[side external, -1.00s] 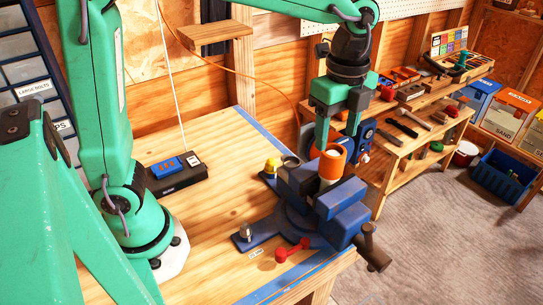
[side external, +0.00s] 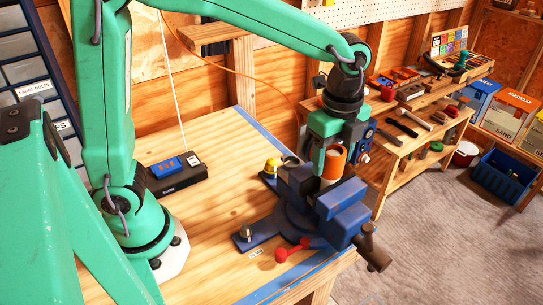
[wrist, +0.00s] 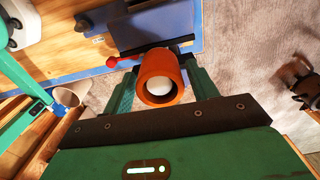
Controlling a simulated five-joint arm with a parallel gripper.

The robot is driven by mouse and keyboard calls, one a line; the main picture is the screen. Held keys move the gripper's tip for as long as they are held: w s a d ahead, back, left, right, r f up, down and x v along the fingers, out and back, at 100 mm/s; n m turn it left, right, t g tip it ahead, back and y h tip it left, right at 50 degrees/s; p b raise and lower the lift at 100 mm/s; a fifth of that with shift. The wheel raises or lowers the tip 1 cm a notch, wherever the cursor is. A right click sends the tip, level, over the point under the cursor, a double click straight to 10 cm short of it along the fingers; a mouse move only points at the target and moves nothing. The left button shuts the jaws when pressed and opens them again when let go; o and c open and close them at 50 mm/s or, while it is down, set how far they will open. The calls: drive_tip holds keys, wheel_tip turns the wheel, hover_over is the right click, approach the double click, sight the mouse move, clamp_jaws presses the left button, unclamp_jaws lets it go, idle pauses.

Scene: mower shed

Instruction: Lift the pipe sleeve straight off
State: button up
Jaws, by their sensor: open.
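The orange pipe sleeve (side external: 334,161) stands upright over the blue vise (side external: 342,206), which is at the bench's right end. In the wrist view, the sleeve (wrist: 154,68) shows from above as an orange ring with a pale round pipe end (wrist: 161,87) inside it. My gripper (side external: 335,160) is open and points down, with a green finger on each side of the sleeve. The wrist view shows the gripper (wrist: 162,92) with the sleeve between its fingers. The side view does not show the far finger's contact clearly.
A red-knobbed handle (side external: 281,254) lies at the vise's front. A yellow-topped item (side external: 271,166) stands left of the vise, and a black box with a blue top (side external: 176,171) is farther left. Shelves (side external: 404,140) stand behind to the right. The bench middle is clear.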

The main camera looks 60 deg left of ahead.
drive_tip(key=c, duration=0.6)
drive_tip(key=shift+r, duration=0.1)
drive_tip(key=shift+r, duration=3.15)
